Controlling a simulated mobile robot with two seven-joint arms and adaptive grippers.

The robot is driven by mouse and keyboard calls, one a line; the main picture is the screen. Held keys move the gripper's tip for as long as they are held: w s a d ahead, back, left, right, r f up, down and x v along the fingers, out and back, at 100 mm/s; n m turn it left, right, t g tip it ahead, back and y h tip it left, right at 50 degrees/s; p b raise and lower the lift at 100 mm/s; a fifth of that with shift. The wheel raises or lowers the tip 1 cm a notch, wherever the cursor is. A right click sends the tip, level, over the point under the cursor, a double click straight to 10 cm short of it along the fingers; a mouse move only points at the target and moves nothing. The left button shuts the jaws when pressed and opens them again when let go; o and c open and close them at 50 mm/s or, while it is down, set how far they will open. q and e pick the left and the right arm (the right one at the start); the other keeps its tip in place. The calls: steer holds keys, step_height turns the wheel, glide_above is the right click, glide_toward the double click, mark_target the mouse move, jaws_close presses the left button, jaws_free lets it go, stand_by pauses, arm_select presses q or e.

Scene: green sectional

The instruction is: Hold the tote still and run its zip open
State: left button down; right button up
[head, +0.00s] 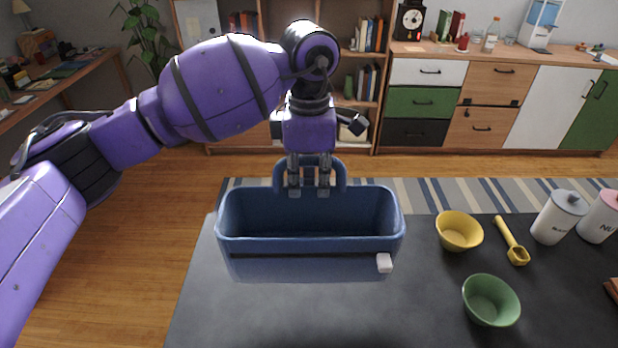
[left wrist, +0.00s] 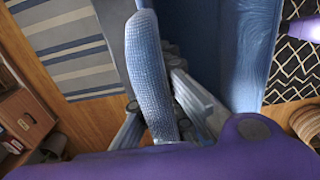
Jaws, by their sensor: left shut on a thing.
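The blue tote (head: 310,244) stands upright on the dark tabletop, its top open toward me in the head view. A dark zip line (head: 300,255) runs across its front face. A small pale zip pull (head: 384,263) sits at the right end of that line. My left gripper (head: 309,190) reaches down at the tote's back side and is shut on the back handle (head: 337,172). In the left wrist view the handle (left wrist: 150,75) stands between the fingers, next to the tote's blue wall (left wrist: 245,50). My right gripper is not in view.
Right of the tote on the table (head: 425,310) are a yellow bowl (head: 459,232), a green bowl (head: 490,300), a yellow scoop (head: 512,243) and two white canisters (head: 556,218) (head: 601,218). The tabletop in front of the tote is clear. A striped rug (head: 425,197) lies behind.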

mark_target(309, 230)
arm_select(q)
steer(key=shift+f+b, duration=2.15)
steer(key=shift+f, duration=3.05)
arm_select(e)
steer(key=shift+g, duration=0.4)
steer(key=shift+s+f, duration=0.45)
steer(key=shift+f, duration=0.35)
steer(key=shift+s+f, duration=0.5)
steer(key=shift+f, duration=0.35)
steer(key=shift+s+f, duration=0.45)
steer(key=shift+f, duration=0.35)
arm_select(q)
steer(key=shift+f, duration=0.1)
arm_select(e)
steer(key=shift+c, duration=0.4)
